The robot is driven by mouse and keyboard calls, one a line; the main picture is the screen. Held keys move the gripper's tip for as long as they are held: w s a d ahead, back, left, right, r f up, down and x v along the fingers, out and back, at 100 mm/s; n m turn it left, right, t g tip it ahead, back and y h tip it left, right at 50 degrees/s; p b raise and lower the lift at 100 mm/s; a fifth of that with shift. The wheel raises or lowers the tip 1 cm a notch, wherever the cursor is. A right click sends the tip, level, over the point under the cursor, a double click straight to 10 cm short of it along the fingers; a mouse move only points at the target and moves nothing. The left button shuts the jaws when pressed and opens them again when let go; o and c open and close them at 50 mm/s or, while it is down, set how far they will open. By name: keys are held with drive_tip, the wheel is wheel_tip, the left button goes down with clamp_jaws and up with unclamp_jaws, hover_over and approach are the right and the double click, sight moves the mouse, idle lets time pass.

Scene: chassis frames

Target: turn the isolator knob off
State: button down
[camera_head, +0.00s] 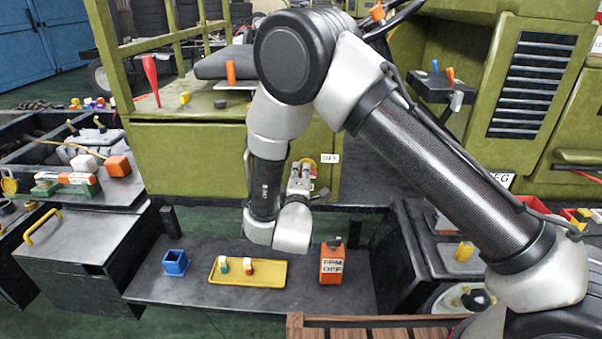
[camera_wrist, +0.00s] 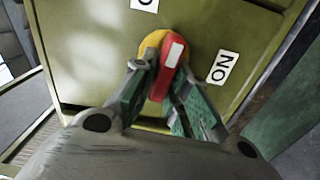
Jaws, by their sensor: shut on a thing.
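The isolator knob (camera_wrist: 168,68) is a red bar handle with a white mark on a yellow round base, on an olive-green panel. In the wrist view the handle's white-marked end points up and slightly right, between the "ON" label (camera_wrist: 222,67) at the right and a label cut off by the top edge (camera_wrist: 145,4). My gripper (camera_wrist: 160,92) is shut on the red handle, one finger on each side. In the head view my gripper (camera_head: 301,170) is at the panel, mostly hiding the knob. The "OFF" label (camera_head: 330,158) shows just right of it.
Below, a dark bench shelf (camera_head: 200,292) holds a blue holder (camera_head: 175,262), a yellow tray (camera_head: 248,281) with small blocks, and an orange box (camera_head: 332,264). A cluttered cart stands left. A brown slatted surface (camera_head: 390,334) is in the foreground.

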drive_tip(key=shift+f+n, duration=0.1)
drive_tip(key=shift+n, duration=0.5)
drive_tip(key=c, duration=1.4)
unclamp_jaws()
drive_tip(key=shift+c, duration=0.2)
drive_tip(key=s, duration=1.2)
drive_tip(key=shift+a, duration=0.25)
